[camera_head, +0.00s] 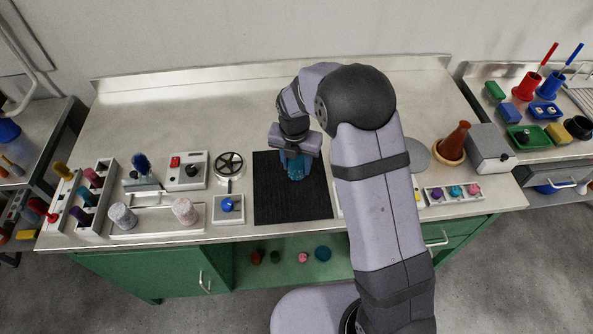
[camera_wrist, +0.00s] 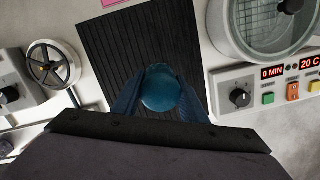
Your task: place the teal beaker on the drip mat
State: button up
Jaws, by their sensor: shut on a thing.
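The teal beaker (camera_head: 295,172) is between the fingers of my gripper (camera_head: 291,163), over the black ribbed drip mat (camera_head: 292,208) in the head view. In the wrist view the beaker (camera_wrist: 160,92) shows as a round teal shape from above, with blue fingers of my gripper (camera_wrist: 158,98) closed on both sides of it. The drip mat (camera_wrist: 140,42) lies beneath and around it in this view. I cannot tell whether the beaker's base touches the mat.
Left of the mat stand a small box with a blue knob (camera_head: 227,205) and a handwheel (camera_head: 229,163). Right of it, in the wrist view, are a round glass-fronted oven (camera_wrist: 268,25) and a control panel (camera_wrist: 270,90). The bench behind the mat is clear.

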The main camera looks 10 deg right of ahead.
aim_at(295, 162)
jog(key=shift+f+p, duration=0.65)
jog(key=shift+f, duration=1.45)
jog(key=shift+f, duration=0.15)
jog(key=o, duration=1)
jog(key=r+b, duration=0.1)
jog(key=r, duration=0.3)
jog(key=s+r, duration=0.1)
jog(key=r, duration=0.3)
jog(key=r+b, duration=0.1)
jog(key=r, duration=0.3)
jog(key=shift+s+a+r+b, duration=0.15)
jog(key=shift+a+b, duration=0.15)
jog(key=shift+b, duration=0.05)
